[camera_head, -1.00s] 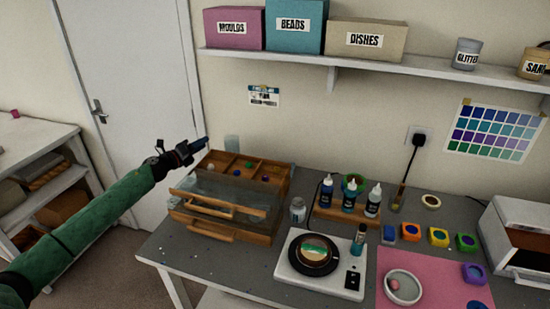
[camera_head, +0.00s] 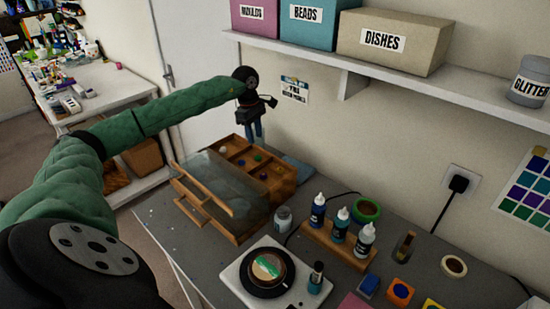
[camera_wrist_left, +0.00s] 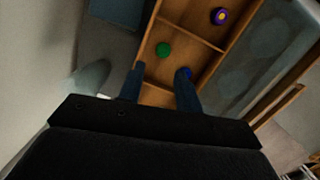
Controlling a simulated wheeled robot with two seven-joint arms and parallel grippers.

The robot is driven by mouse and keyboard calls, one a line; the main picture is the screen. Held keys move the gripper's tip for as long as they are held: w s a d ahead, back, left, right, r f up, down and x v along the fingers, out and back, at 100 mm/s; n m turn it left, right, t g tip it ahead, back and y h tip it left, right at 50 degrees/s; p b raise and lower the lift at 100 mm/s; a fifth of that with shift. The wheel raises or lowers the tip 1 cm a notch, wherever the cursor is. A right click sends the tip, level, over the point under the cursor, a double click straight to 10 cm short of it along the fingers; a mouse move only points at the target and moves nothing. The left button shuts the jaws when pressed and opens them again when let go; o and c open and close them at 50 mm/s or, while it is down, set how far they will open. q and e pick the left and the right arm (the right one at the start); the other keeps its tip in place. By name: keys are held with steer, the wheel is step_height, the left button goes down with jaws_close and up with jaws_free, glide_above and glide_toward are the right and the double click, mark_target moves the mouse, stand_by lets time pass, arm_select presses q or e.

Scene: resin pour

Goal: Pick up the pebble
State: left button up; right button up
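My left gripper (camera_head: 254,136) points down over the back of the wooden compartment box (camera_head: 285,190). In the left wrist view, its two blue fingers (camera_wrist_left: 160,84) are apart with nothing clearly held between them. A green round piece (camera_wrist_left: 163,49) lies in a compartment just beyond the fingers. A dark blue piece (camera_wrist_left: 184,73) is partly hidden beside the right finger. A purple piece with a yellow ring (camera_wrist_left: 219,15) lies in another compartment. A pale piece (camera_head: 222,150) lies in the box's left part. I cannot tell which piece is the pebble. My right gripper is not in view.
A clear lid (camera_head: 225,182) slants over the box's front. A glass jar (camera_head: 283,218), a bottle rack (camera_head: 335,246) and a white turntable device (camera_head: 235,273) stand nearby. A shelf (camera_head: 380,73) overhangs behind. The wall is close behind the box.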

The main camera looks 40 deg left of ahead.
mark_target(258, 156)
arm_select(q)
step_height(258, 156, down, 2)
steer(key=shift+s+f, duration=0.1)
steer(key=shift+f, duration=0.1)
steer(key=shift+d+f, duration=0.25)
steer(key=shift+f, duration=1.05)
steer(key=shift+d+f, duration=0.25)
steer(key=shift+f, duration=1.05)
steer(key=shift+s, duration=0.1)
steer(key=c, duration=0.7)
